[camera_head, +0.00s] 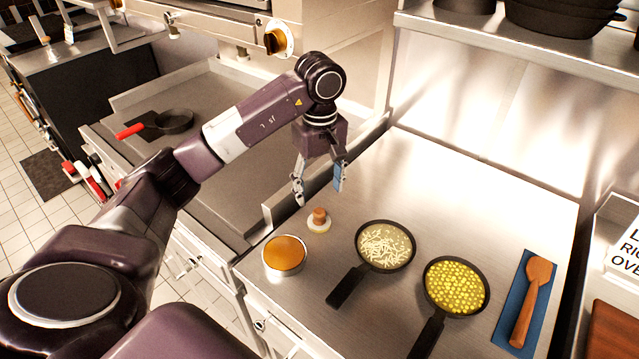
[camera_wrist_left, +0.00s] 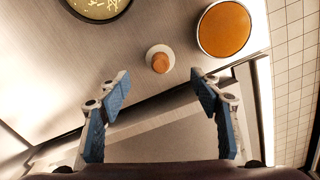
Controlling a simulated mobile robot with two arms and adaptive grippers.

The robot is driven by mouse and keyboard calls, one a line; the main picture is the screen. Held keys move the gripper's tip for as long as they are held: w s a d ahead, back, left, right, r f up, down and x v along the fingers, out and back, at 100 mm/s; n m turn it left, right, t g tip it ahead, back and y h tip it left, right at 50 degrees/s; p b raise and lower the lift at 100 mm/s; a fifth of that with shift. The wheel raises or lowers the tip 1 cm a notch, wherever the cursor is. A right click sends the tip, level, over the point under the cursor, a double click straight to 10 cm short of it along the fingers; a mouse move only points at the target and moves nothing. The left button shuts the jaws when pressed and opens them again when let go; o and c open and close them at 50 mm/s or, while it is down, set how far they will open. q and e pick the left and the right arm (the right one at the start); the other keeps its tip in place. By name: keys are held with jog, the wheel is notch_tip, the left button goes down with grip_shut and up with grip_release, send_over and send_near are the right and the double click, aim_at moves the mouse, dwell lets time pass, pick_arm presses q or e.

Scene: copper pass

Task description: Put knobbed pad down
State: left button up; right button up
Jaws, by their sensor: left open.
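The knobbed pad (camera_head: 319,222), a small pale round disc with a brown knob on top, sits upright on the steel counter (camera_head: 440,190) near its left edge. It also shows in the left wrist view (camera_wrist_left: 160,60), ahead of the fingertips. My left gripper (camera_head: 319,185) is open and empty above and slightly behind the pad, apart from it. Its blue-padded fingers spread wide in the left wrist view (camera_wrist_left: 160,85). My right gripper is not in view.
A round tin with orange contents (camera_head: 284,256) stands close in front of the pad. A pan of white shreds (camera_head: 384,246), a pan of yellow pieces (camera_head: 456,287) and a wooden spatula on a blue mat (camera_head: 533,290) lie to the right. The counter behind is clear.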

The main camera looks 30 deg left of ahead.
aim_at(319, 211)
pick_arm(q)
jog(key=shift+r, duration=1.6)
jog(key=shift+r, duration=0.1)
